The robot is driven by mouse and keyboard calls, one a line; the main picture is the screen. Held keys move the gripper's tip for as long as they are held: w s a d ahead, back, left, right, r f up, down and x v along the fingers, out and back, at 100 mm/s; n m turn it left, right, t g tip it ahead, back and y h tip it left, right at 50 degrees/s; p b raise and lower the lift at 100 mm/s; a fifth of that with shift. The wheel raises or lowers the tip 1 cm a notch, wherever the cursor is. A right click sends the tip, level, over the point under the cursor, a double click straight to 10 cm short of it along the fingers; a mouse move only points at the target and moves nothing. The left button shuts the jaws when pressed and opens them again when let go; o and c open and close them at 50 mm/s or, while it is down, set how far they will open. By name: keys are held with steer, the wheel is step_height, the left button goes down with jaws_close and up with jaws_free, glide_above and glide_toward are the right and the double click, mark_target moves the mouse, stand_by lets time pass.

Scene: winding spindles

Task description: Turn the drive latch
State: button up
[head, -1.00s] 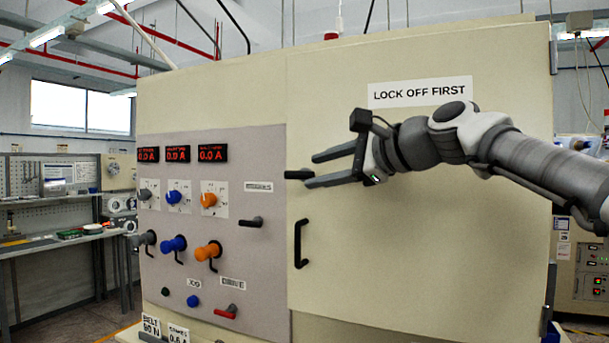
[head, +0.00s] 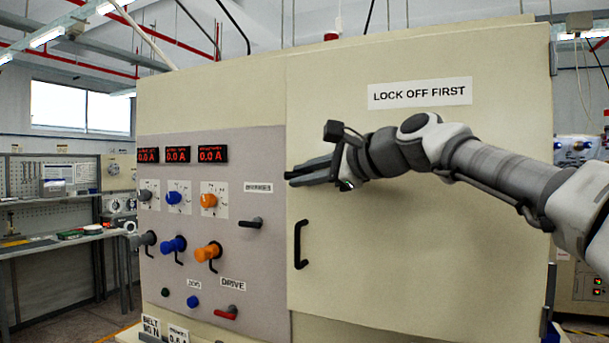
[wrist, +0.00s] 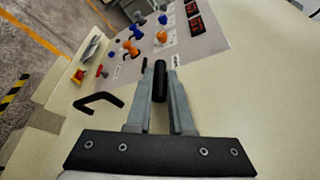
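The drive latch, a black lever (head: 290,174), sits at the left edge of the cream cabinet door (head: 400,260) and lies about level. In the wrist view the black lever (wrist: 160,82) runs lengthwise between the two grey fingers, with little or no gap on either side. My gripper (head: 304,174) reaches in from the right and is shut on the lever. The fingers partly hide it in the head view.
A black door handle (head: 300,244) stands out just below my gripper. The grey panel (head: 262,190) on the left carries a black lever (head: 250,222), coloured knobs and a red handle (head: 228,312) under a DRIVE label. The door right of the handle is clear.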

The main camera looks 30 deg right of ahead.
jaws_close()
